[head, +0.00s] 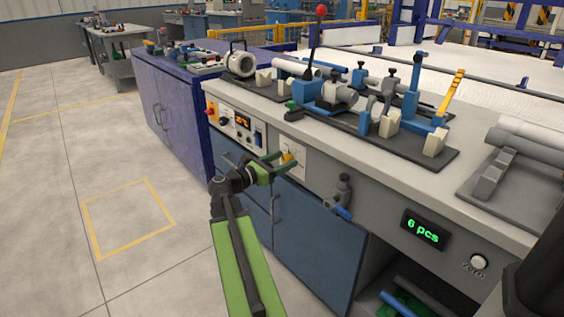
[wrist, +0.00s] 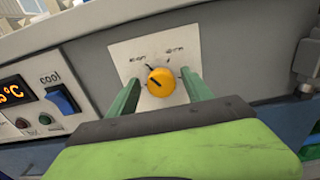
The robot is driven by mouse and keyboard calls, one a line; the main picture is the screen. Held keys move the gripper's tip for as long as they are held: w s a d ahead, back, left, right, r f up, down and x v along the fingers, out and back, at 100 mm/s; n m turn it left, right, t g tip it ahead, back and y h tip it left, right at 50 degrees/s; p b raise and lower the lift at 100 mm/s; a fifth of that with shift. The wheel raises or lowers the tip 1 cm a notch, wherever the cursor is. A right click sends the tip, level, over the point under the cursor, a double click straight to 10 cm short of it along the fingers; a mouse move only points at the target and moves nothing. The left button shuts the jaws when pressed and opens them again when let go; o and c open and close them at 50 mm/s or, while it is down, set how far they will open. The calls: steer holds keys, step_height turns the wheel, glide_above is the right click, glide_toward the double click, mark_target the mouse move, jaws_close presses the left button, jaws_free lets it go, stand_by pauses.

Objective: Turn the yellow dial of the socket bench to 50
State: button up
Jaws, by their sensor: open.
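The yellow dial (wrist: 161,82) sits on a pale square plate (wrist: 128,52) on the front of the bench in the wrist view. A dark pointer mark on it points to the upper left. Small printed labels surround it, too blurred to read. The dial also shows in the head view (head: 287,157), at the tip of my gripper. My gripper (wrist: 162,88) is open, with one green finger on each side of the dial. I cannot tell whether the fingers touch it. My gripper also shows in the head view (head: 284,162).
Left of the dial is a panel with an orange display (head: 242,122) and a blue switch labelled cool (wrist: 62,100). A valve with a blue handle (head: 340,208) juts out to the right. Pipe fixtures (head: 370,100) cover the benchtop. The floor at left is clear.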

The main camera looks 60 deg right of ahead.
steer(key=c, duration=1.2)
steer(key=shift+a, duration=0.2)
jaws_close()
steer(key=shift+d, duration=0.15)
steer(key=shift+m, duration=0.4)
steer(key=m, duration=0.5)
steer(key=shift+m, duration=0.3)
steer(key=m, duration=0.3)
steer(key=shift+s+m, duration=0.1)
steer(key=shift+m, duration=2)
